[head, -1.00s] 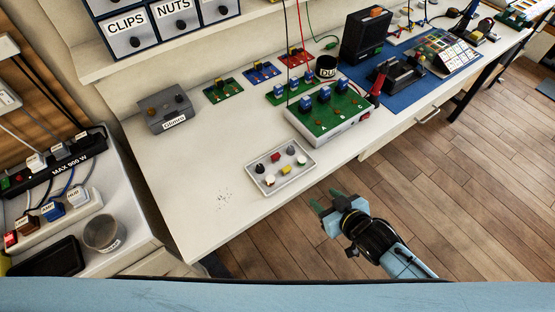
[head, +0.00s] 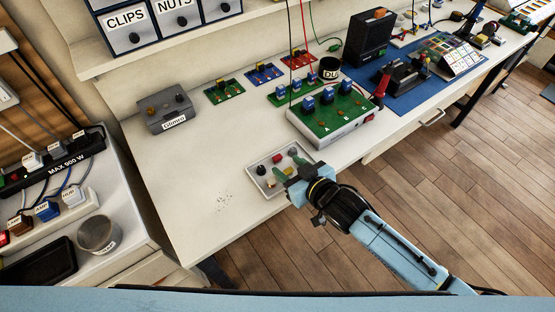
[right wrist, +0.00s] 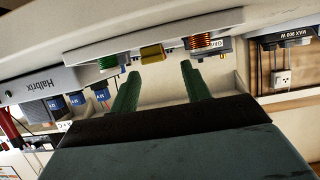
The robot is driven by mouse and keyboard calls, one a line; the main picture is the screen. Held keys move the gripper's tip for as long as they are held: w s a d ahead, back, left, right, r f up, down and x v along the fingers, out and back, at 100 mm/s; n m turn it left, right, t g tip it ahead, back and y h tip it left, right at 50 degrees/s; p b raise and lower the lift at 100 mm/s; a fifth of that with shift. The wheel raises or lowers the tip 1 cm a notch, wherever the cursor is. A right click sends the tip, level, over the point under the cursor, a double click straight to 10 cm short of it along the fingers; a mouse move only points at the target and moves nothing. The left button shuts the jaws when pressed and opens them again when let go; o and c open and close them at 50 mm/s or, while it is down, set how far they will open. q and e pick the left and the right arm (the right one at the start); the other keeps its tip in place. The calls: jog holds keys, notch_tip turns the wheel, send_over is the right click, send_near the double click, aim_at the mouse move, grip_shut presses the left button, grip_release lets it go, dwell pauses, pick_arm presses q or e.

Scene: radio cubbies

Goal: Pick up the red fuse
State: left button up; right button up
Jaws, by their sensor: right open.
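A small light-grey tray (head: 253,176) lies near the table's front edge in the head view, holding several small parts. A small red piece (head: 278,158), likely the red fuse, sits toward its back. My right gripper (head: 291,167) is over the tray's right front, its green fingers apart and empty, just in front of the red piece. The gripper hides some of the tray's parts. In the right wrist view the open fingers (right wrist: 158,82) point toward the tray (right wrist: 85,50), where a yellow part (right wrist: 151,53) shows; I cannot clearly make out the fuse there. My left gripper is not in view.
A green-topped board (head: 322,126) with blue parts stands behind and right of the tray. A grey box (head: 166,117) stands back left. Small coloured boards (head: 262,73) lie behind. The table left of the tray is mostly clear.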

aim_at(279, 159)
jog(key=b+x, duration=0.1)
jog(key=x, duration=0.3)
jog(key=shift+w+f, duration=0.1)
jog(key=shift+w, duration=0.1)
jog(key=shift+c, duration=0.2)
grip_shut()
